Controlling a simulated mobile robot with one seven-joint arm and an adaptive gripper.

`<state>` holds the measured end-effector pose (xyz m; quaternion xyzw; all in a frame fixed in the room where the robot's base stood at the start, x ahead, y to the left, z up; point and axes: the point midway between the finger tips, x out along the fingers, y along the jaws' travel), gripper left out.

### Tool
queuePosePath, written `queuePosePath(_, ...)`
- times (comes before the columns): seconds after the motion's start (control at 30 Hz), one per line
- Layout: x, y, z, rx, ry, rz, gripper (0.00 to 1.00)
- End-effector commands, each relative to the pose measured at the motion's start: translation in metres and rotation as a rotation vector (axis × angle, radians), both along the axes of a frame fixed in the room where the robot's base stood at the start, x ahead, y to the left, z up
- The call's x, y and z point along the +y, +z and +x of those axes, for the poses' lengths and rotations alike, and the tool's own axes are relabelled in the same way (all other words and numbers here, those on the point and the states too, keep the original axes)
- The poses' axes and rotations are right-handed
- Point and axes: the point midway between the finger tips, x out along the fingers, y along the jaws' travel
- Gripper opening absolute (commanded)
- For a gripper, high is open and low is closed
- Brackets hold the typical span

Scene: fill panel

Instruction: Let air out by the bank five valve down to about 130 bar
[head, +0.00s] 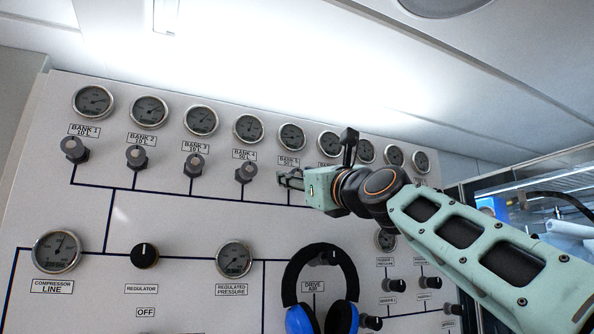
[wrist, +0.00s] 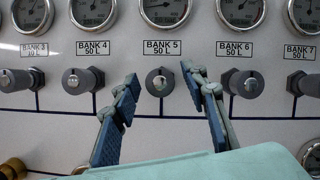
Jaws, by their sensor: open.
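The bank five valve is a dark knob (wrist: 159,82) under the BANK 5 label (wrist: 162,48) in the wrist view. My gripper (wrist: 160,88) is open, with one blue-padded finger on each side of that knob in the picture; I cannot tell whether the fingers reach around it. The bank five gauge (wrist: 166,10) is cut off at the top of the wrist view. In the head view the bank five gauge (head: 292,137) shows whole, but its reading is too small to tell. There my gripper (head: 284,180) hides the bank five knob.
The bank four knob (wrist: 80,81) and bank six knob (wrist: 246,83) flank it closely. Below on the panel are a regulator knob (head: 145,256), a compressor line gauge (head: 57,251) and hanging blue-and-black headphones (head: 294,291). My arm crosses the panel's right side.

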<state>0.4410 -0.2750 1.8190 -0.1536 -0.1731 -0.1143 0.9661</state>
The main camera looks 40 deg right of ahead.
Motion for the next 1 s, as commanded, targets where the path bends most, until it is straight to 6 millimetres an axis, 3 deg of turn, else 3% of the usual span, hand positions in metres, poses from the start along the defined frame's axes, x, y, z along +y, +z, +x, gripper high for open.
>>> queuePosePath(0.47,-0.0011,0.0031,0.0086,0.0,-0.001,-0.002,0.41)
queuePosePath(0.83,-0.0011,0.003,0.0084,0.0,-0.001,-0.002,0.02)
queuePosePath(1.0,-0.0012,0.0031,0.0084,0.002,0.0,-0.005,0.0)
